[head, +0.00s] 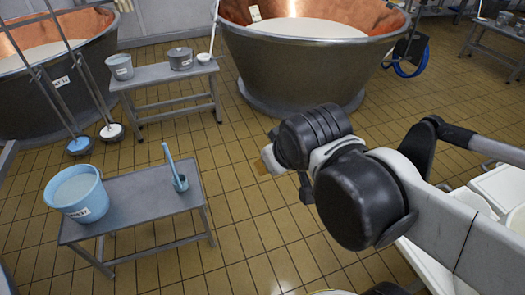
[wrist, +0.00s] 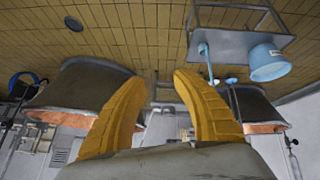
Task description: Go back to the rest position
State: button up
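My gripper (wrist: 160,88) shows in the wrist view as two yellow fingers spread apart with nothing between them. In the head view my arm reaches in from the right, and the gripper (head: 264,163) is partly hidden behind the dark wrist joints. It is held in the air above the tiled floor, to the right of the small grey table. The wrist view is upside down, with the floor at the top.
Copper vats (head: 300,55) and a bench (head: 165,73) stand behind. White containers (head: 498,188) are at right. Floor between is clear.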

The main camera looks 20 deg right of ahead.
jog(key=shift+s+a+f+m+y, duration=0.15)
jog(key=shift+s+f+m, duration=0.1)
jog(key=shift+s+m, duration=0.4)
jog(key=shift+s+a+f+m+y, duration=0.15)
jog(key=shift+s+f+m, duration=0.15)
jog(key=shift+s, duration=0.65)
